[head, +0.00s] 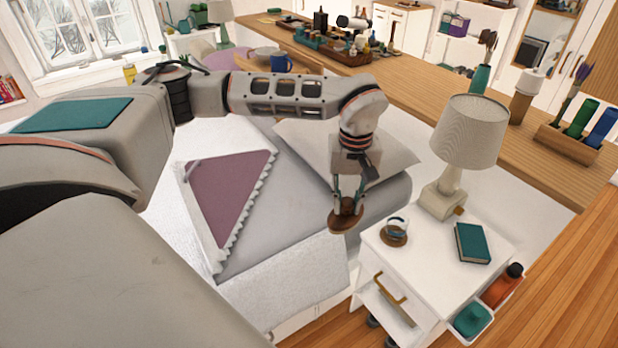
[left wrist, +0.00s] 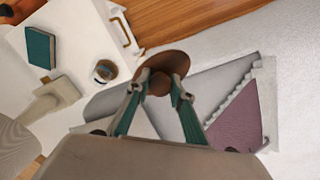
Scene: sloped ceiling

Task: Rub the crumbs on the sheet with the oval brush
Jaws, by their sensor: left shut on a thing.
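My left gripper (head: 347,196) is shut on a brown oval brush (head: 343,216), which it holds in the air near the bed's edge, beside the white nightstand. In the left wrist view the brush (left wrist: 164,64) sits between the two fingertips (left wrist: 160,88). I cannot make out crumbs on the sheet. My right gripper is not in view.
A white nightstand (head: 388,247) stands right of the brush, with a lamp (head: 466,135), a cup on a coaster (head: 395,230) and a teal book (head: 471,243). A pillow (head: 300,140) lies behind the gripper. A wooden counter (head: 440,115) runs behind.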

